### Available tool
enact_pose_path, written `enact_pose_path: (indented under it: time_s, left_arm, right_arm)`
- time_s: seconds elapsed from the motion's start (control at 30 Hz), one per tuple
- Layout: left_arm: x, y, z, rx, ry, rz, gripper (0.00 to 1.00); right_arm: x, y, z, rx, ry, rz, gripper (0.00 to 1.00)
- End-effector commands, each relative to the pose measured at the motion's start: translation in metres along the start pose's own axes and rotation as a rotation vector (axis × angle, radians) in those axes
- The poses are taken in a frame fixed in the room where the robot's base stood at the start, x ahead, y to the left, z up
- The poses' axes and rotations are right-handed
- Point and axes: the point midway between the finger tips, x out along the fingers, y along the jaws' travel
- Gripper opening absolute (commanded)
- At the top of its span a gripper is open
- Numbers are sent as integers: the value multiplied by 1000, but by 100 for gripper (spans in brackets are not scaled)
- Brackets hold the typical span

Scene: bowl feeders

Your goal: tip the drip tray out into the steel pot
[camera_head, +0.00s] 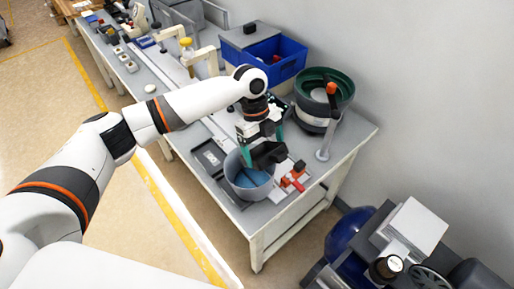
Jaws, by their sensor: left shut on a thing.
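The steel pot (236,187) is a round grey vessel near the front end of the workbench, with something blue showing inside it. My left arm comes in from the left and reaches down over the bench. My left gripper (263,146), with teal fingers, is shut on a dark tray (269,154), which looks like the drip tray. The tray is tilted over the pot's rim, partly covering its opening. I cannot tell what, if anything, is still in the tray. My right gripper is not in view.
A bowl feeder (338,87) with a green rim stands behind, beside an orange-topped post (328,120). A blue bin (287,66) is further back. Small red and grey parts (292,180) lie right of the pot. A compressor-like machine (385,245) stands on the floor at right.

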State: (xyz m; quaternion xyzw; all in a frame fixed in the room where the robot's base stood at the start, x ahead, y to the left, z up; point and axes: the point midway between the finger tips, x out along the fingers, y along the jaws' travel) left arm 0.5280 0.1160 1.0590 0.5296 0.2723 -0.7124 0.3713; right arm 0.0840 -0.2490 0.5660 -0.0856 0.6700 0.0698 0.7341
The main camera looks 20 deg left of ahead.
Motion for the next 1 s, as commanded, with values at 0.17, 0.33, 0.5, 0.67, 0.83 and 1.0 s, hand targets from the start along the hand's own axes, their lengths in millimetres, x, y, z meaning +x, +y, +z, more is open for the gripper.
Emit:
enact_pose_path:
  time_s: [0.17, 0.33, 0.5, 0.67, 0.83, 1.0]
  left_arm:
    - [10, 0, 9, 11, 210, 4, 65]
    - [5, 0, 16, 6, 338, 1, 65]
    - [6, 0, 19, 6, 461, -1, 65]
    - [7, 0, 21, 6, 573, -1, 65]
    - [8, 0, 22, 5, 661, -1, 65]
    - [9, 0, 22, 3, 696, 0, 65]
  right_arm:
    - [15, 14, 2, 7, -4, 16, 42]
    - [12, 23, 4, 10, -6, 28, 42]
    - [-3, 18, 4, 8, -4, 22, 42]
    - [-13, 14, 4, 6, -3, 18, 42]
    - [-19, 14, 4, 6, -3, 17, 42]
    - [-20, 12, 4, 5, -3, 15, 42]
